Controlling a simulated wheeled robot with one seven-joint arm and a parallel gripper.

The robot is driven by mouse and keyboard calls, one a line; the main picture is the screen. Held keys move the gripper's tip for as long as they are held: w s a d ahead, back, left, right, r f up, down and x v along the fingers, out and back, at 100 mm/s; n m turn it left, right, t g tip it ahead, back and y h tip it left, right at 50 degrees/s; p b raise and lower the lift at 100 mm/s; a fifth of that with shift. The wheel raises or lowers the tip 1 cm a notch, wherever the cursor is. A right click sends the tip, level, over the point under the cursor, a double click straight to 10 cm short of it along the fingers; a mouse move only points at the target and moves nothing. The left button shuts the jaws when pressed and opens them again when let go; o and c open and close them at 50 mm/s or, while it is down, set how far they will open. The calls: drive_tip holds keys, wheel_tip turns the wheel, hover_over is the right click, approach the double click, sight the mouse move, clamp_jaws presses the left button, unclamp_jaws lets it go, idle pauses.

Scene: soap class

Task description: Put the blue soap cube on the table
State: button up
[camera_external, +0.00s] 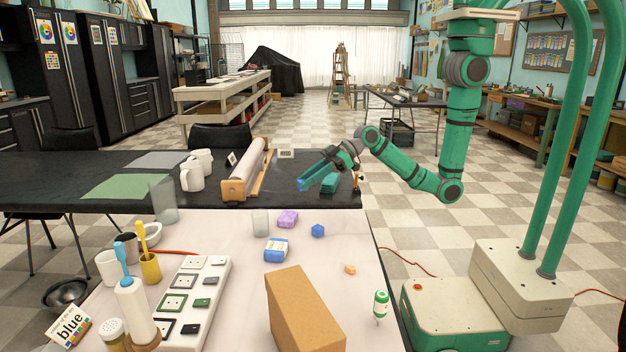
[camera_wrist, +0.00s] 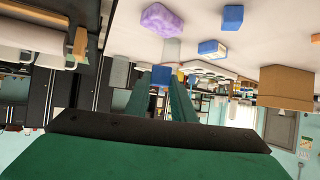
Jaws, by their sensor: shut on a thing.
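My gripper (camera_external: 310,178) is shut on a small blue cube (camera_external: 302,186), which shows at the fingertips. In the wrist view the blue cube (camera_wrist: 161,75) sits between the ends of my two green fingers (camera_wrist: 159,92). The cube is held in the air near the dark table section (camera_external: 225,218); its exact height is unclear. The pale table top (camera_external: 220,237) lies in front of it. A faceted blue block (camera_external: 317,231) rests on that pale top, and shows in the wrist view (camera_wrist: 232,17).
On the pale top are a purple sponge-like block (camera_external: 288,219), a blue-and-white box (camera_external: 277,250), a clear glass (camera_external: 260,224), a small orange piece (camera_external: 350,269), a cardboard box (camera_external: 300,310) and a green-white bottle (camera_external: 381,303). A roll on a wooden stand (camera_external: 245,172) is left of my gripper.

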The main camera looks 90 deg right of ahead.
drive_tip(key=s+a+r+n+g+y, duration=0.1)
drive_tip(key=s+a, duration=0.3)
drive_tip(key=a, duration=0.3)
drive_tip(key=s+a+n+g+y, duration=0.1)
drive_tip(key=s+a+n+y, duration=0.1)
drive_tip(key=s+a, duration=0.35)
drive_tip(key=s+a+r+n+y, duration=0.1)
drive_tip(key=s+a, duration=0.1)
drive_tip(key=a, duration=0.7)
hover_over(309, 274)
drive_tip(key=s, duration=0.1)
drive_tip(key=f, duration=0.8)
drive_tip(key=shift+d+f, duration=0.3)
drive_tip(key=shift+f, duration=0.1)
drive_tip(key=shift+w+a+f, duration=0.25)
drive_tip(key=shift+w+f, duration=0.15)
drive_tip(key=shift+f, duration=0.2)
drive_tip(key=shift+w+f, duration=0.1)
drive_tip(key=shift+f, duration=1.55)
drive_tip(key=shift+f, duration=0.15)
drive_tip(key=o, duration=1)
